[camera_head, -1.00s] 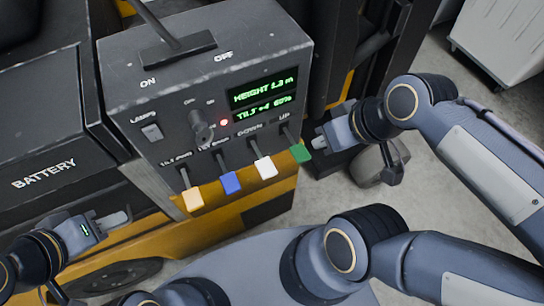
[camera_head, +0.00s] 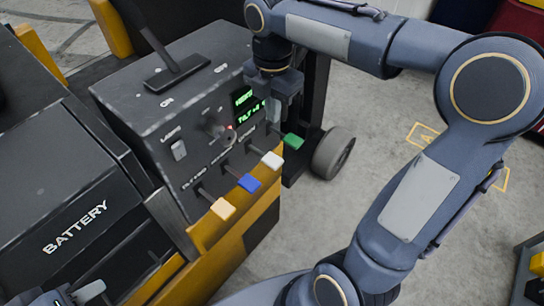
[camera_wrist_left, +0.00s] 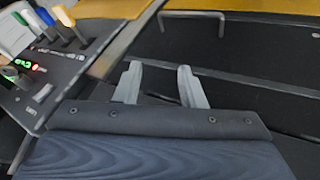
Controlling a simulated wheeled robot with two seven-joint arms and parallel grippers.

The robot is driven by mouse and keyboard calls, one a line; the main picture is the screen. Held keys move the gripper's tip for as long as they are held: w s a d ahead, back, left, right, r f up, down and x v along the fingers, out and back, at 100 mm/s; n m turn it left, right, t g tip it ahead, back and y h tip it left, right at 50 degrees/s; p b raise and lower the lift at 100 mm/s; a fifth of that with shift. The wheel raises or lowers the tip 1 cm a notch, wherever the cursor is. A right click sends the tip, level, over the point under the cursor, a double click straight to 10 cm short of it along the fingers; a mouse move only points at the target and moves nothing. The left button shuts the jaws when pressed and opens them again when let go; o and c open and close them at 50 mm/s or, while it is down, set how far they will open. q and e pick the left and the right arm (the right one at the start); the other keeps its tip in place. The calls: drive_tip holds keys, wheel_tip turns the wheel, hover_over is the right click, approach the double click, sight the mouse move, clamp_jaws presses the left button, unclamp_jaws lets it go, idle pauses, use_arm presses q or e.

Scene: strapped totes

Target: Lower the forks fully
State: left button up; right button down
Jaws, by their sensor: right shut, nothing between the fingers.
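The forklift control box (camera_head: 150,125) stands left of centre in the head view. Along its front edge are yellow (camera_head: 223,208), blue (camera_head: 249,183), white (camera_head: 272,160) and green (camera_head: 293,141) levers. The green display (camera_head: 243,97) is partly covered by my right arm, so its height value is hidden. My right gripper (camera_head: 273,118) is shut and empty, pointing down close to the display, just behind the green lever; contact cannot be told. My left gripper (camera_head: 88,291) is low at the left; in the left wrist view its fingers (camera_wrist_left: 159,85) are apart and empty.
A BATTERY cover (camera_head: 75,228) lies left of the box. A long black handle (camera_head: 165,50) rises from the box's top. A dark wheel (camera_head: 333,153) is right of the levers. Grey floor (camera_head: 390,120) is open further right.

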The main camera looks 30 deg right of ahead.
sight(276, 162)
wheel_tip(276, 162, down, 14)
idle(0.7)
drive_tip(key=shift+b, duration=0.3)
drive_tip(key=f+t+b, duration=0.1)
drive_tip(key=f+b, duration=0.1)
drive_tip(key=b, duration=0.1)
drive_tip(key=s+f+t+y+b, duration=0.1)
drive_tip(key=f+t+b, duration=0.1)
drive_tip(key=b, duration=0.1)
drive_tip(key=shift+d+t, duration=0.2)
drive_tip(key=shift+t, duration=0.1)
drive_tip(key=shift+s+f, duration=0.15)
drive_tip(key=shift+f, duration=0.1)
idle(5.2)
